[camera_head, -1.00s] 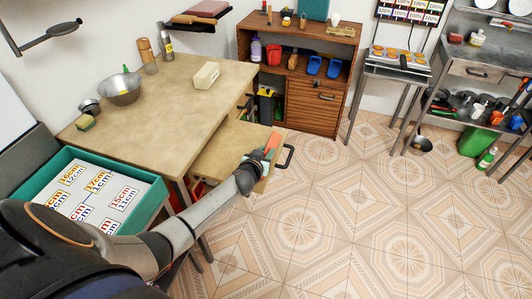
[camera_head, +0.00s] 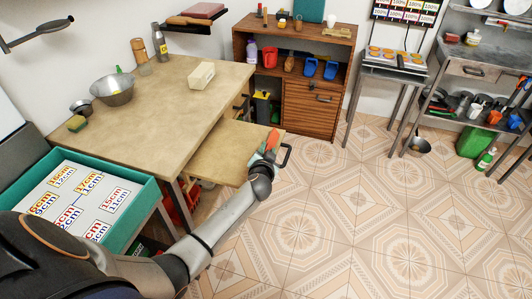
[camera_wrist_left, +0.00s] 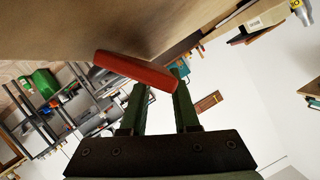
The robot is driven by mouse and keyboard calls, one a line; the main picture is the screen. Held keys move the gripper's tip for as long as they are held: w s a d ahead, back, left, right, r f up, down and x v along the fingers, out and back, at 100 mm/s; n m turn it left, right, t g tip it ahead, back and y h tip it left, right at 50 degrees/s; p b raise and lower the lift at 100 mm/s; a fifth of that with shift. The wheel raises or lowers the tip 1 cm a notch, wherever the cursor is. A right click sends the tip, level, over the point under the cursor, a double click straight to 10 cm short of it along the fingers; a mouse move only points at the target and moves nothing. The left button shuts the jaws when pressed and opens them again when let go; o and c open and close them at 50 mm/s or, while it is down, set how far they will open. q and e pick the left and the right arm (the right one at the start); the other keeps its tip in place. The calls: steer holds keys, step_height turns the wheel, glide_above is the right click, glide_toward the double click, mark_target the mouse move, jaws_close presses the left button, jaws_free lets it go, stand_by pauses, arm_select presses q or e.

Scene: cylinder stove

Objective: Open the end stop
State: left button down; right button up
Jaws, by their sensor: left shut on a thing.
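A red-orange bar, which looks like the end stop (camera_head: 272,139), is at the outer right edge of the wooden side leaf (camera_head: 232,150), beside a black handle (camera_head: 286,155). My left gripper (camera_head: 266,158) reaches it from below right of the leaf and is shut on it. In the left wrist view the red bar (camera_wrist_left: 135,69) lies across the green fingertips (camera_wrist_left: 160,88), close against the wooden surface (camera_wrist_left: 100,25). Its far side and mounting are hidden. My right gripper is in no view.
A teal bin (camera_head: 150,195) stands at the left. A wooden cabinet (camera_head: 312,108) stands behind. The tiled floor (camera_head: 330,220) at the right is clear.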

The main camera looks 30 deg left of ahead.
arm_select(q)
steer(key=c, duration=0.7)
jaws_free()
steer(key=shift+s+d+f, duration=0.1)
steer(key=shift+s+f, duration=0.1)
steer(key=shift+f, duration=0.4)
steer(key=shift+c, duration=0.2)
steer(key=shift+o, duration=1.1)
steer(key=shift+r, duration=0.1)
steer(key=shift+w, duration=0.1)
steer(key=shift+r, duration=0.15)
steer(key=p+v, duration=0.1)
steer(key=v, duration=1.1)
steer(key=shift+s+p, duration=0.2)
steer(key=shift+p, duration=0.2)
steer(key=shift+r, duration=0.1)
